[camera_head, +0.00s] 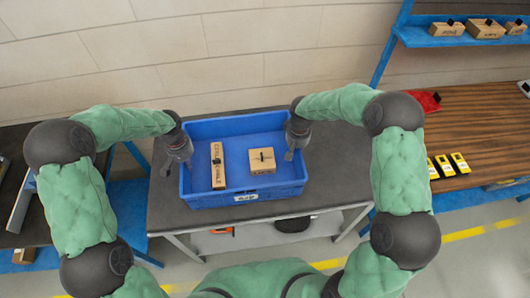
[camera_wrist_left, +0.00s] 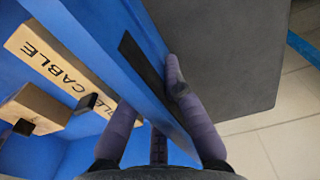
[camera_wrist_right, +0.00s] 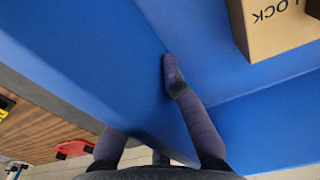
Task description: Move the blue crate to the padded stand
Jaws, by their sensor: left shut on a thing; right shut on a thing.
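The blue crate (camera_head: 245,194) sits on a dark-topped table in the middle of the head view. Inside it lie a long cardboard box marked CABLE (camera_head: 217,178) and a smaller cardboard box (camera_head: 262,168). My left gripper (camera_head: 184,160) is shut on the crate's left wall, with fingers on both sides of it in the left wrist view (camera_wrist_left: 155,85). My right gripper (camera_head: 291,150) is shut on the crate's right wall, which shows in the right wrist view (camera_wrist_right: 120,80). I cannot make out a padded stand for certain.
The dark table top (camera_head: 325,180) has free room around the crate. A wooden bench (camera_head: 480,130) at the right holds yellow items (camera_head: 445,166) and a red item (camera_head: 428,101). A blue shelf (camera_head: 450,37) above it holds small boxes. Another dark bench (camera_head: 25,150) stands at the left.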

